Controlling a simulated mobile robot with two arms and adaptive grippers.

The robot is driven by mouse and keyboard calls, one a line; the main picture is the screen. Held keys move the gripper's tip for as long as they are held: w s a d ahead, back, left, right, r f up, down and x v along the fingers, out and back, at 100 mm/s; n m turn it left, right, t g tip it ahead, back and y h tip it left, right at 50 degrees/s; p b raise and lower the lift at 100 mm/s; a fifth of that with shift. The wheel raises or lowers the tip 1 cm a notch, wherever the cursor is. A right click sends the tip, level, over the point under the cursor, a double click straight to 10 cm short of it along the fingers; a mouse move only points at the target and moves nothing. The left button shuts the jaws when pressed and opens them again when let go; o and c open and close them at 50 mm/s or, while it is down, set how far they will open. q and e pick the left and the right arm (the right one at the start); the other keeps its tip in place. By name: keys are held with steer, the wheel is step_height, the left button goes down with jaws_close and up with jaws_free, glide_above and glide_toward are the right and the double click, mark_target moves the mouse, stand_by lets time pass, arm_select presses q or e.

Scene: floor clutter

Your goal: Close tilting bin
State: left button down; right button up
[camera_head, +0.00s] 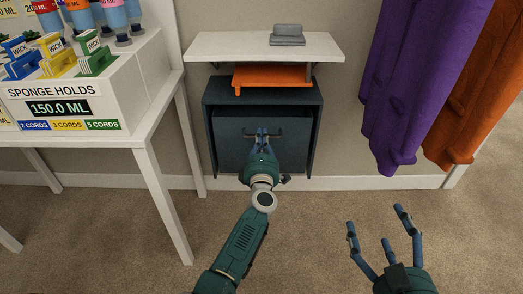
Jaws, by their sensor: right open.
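The tilting bin (232,145) is a dark blue cabinet against the wall, with a front panel and a thin dark handle bar (279,134) near the panel's upper middle. The panel's top edge sits below the cabinet's top; how far the panel leans out is hard to tell. My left gripper (263,133) is at the handle, in front of the panel, its blue fingers pointing at the wall. Its fingers are close together; whether they grip the bar cannot be told. My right gripper (375,222) is open and empty above the carpet at lower right.
A white shelf (220,45) with grey folded items (287,35) hangs above the bin. An orange item (272,77) lies between shelf and bin. A white table (150,85) stands left. Purple (420,80) and orange (485,85) cloths hang right. Carpet in front is clear.

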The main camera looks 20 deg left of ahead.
arm_select(q)
steer(key=p+v, duration=0.3)
steer(key=v, duration=0.5)
steer(key=shift+s+r+p, duration=0.25)
steer(key=shift+r+p, duration=0.05)
steer(key=shift+r, duration=0.15)
arm_select(e)
steer(key=s+d+f+g+h, duration=0.1)
steer(key=s+d+f+g, duration=0.2)
steer(key=s+f+g, duration=0.2)
steer(key=s+d+f+g+h, duration=0.2)
steer(key=s+f+g, duration=0.3)
steer(key=s+f, duration=0.5)
steer(key=shift+s+d+m, duration=0.3)
steer(key=shift+s+d, duration=0.25)
